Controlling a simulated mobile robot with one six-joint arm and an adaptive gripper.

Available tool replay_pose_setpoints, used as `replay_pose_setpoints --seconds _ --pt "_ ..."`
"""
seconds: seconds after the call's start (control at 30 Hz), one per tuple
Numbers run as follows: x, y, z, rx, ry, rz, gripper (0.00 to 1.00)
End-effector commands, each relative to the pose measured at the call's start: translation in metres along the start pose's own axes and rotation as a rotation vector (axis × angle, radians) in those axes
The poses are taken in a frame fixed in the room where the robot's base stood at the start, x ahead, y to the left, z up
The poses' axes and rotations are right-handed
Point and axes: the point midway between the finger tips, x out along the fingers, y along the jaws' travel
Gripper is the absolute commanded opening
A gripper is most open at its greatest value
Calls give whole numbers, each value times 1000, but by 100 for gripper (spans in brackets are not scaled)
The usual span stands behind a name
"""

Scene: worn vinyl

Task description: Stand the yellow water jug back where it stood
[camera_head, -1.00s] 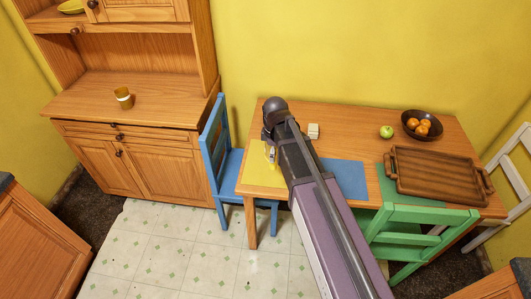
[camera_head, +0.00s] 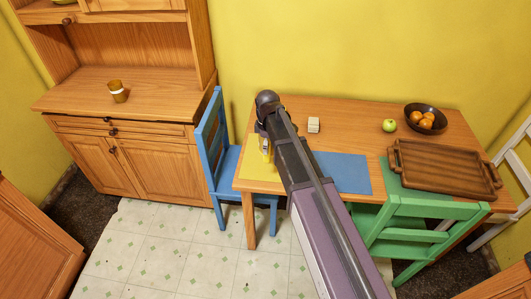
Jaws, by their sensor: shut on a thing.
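The yellow jug (camera_head: 267,152) shows only as a small yellow sliver with a pale part, at the left side of my arm's end. Most of it is hidden by the arm. My gripper (camera_head: 265,142) is over the left end of the wooden table, above the yellow placemat (camera_head: 256,171), and is shut on the jug. Its fingers are barely visible. I cannot tell whether the jug touches the mat or hangs above it.
A blue chair (camera_head: 210,140) and green chair (camera_head: 425,210) stand close. An amber cup (camera_head: 117,91) stands on the hutch.

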Motion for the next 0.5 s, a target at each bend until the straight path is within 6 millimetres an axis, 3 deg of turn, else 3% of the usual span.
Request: replay_pose_setpoints --seconds 0.03,0.2,0.5 --pt "14 9 -4 0 0 -1 23" --pt "29 22 -9 -1 1 -4 23" --pt "34 28 -12 -1 1 -6 23"
